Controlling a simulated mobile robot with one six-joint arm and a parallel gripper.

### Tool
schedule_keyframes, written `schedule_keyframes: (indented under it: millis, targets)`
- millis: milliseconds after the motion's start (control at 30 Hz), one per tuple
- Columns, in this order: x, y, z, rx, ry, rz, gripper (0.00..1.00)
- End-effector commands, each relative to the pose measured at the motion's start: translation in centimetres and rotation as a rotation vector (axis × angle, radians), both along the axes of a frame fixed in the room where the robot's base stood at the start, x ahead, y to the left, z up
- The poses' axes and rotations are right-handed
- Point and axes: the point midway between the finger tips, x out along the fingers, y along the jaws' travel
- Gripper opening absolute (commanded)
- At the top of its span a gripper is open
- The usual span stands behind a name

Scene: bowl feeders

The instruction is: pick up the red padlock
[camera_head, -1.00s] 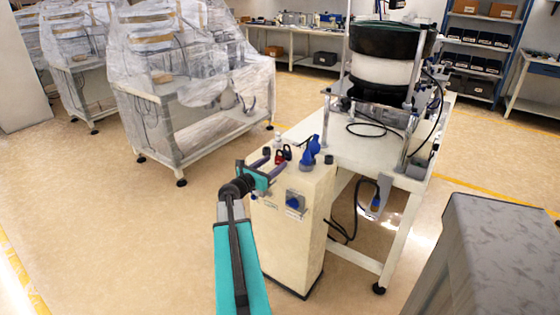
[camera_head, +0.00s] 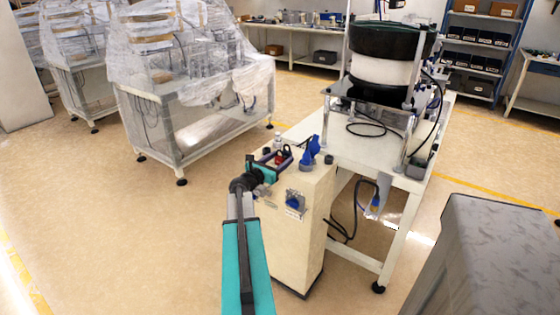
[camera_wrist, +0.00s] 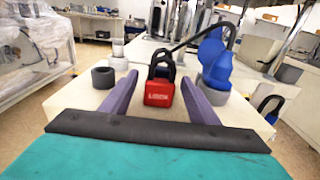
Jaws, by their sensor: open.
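The red padlock (camera_wrist: 159,92) stands on top of the cream cabinet in the wrist view, its dark shackle upward and a white label on its front. My gripper (camera_wrist: 160,85) is open, with one purple finger on each side of the padlock and gaps between. In the head view the padlock (camera_head: 279,159) is small and partly hidden by my gripper (camera_head: 280,158). A black padlock-like item stands just behind the red one in the wrist view, mostly hidden.
The cream cabinet (camera_head: 290,235) bears a blue plug (camera_wrist: 214,58) close to the right finger and a dark ring (camera_wrist: 103,77) left of the left finger. A clear-and-white small bottle (camera_wrist: 118,50) stands behind the ring. The bowl feeder table (camera_head: 350,155) adjoins at the right.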

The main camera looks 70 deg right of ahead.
Motion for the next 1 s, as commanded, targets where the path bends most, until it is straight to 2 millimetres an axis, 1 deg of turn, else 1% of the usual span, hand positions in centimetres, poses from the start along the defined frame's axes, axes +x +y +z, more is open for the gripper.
schedule_keyframes:
  millis: [267, 500, 567, 833, 1000]
  targets:
    - [-0.01, 0.01, 0.01, 0.000, 0.000, 0.000, 0.55]
    - [-0.02, 0.00, 0.02, 0.000, 0.000, 0.000, 0.14]
    - [-0.02, 0.00, 0.02, 0.000, 0.000, 0.000, 0.06]
    - [-0.04, 0.01, 0.09, -0.001, 0.000, -0.001, 0.06]
    - [-0.04, 0.00, 0.62, -0.001, -0.001, -0.001, 0.06]
